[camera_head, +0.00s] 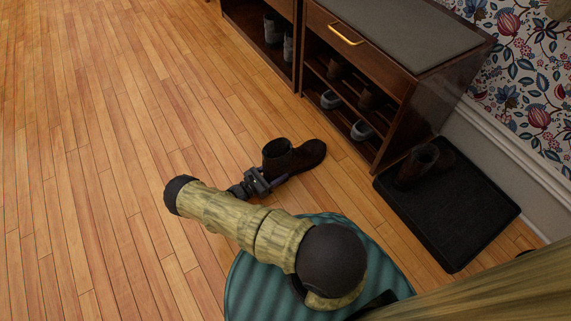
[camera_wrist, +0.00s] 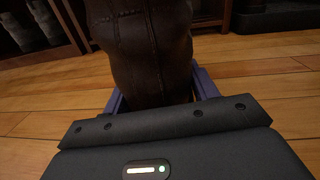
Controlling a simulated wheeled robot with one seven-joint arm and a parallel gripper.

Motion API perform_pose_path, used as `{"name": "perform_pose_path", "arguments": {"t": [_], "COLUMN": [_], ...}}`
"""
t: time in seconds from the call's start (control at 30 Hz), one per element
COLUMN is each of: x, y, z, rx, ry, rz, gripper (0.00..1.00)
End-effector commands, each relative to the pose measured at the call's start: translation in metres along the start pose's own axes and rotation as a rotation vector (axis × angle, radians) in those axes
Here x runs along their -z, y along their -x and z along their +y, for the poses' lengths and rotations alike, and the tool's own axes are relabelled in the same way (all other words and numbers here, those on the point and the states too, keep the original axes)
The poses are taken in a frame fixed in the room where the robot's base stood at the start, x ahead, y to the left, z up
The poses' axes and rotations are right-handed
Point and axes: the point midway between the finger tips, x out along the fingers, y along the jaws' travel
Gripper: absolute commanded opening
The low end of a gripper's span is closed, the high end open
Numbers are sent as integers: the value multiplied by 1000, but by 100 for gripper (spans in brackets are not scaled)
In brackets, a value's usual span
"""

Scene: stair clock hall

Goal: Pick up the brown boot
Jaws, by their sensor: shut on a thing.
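The brown boot (camera_head: 297,158) is dark leather and stands on the wooden floor in front of the shoe bench, its toe pointing right. In the wrist view the boot (camera_wrist: 142,50) fills the upper middle, between my two purple-grey fingers. My gripper (camera_head: 271,181) is shut on the boot, coming at it from the lower left in the head view. The gripper (camera_wrist: 158,98) also shows at the bottom of the wrist view. The parts of the fingers behind the boot are hidden. I cannot tell whether the sole is clear of the floor.
A dark wooden shoe bench (camera_head: 398,125) with a grey cushion stands behind the boot, shoes on its shelves. A black tray (camera_head: 455,237) at the right holds another dark boot pair (camera_head: 417,163). Patterned wallpaper (camera_head: 525,75) covers the wall. The floor (camera_head: 100,130) at left is clear.

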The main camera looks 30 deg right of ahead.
Motion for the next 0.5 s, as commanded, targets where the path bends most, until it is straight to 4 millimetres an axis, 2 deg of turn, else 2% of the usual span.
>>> {"name": "perform_pose_path", "arguments": {"t": [0.27,0.5], "x": [-21,-61], "y": [-1,0], "z": [-1,-4], "rx": [0,1], "ry": [-1,0], "rz": [-4,-4], "gripper": [17,17]}}
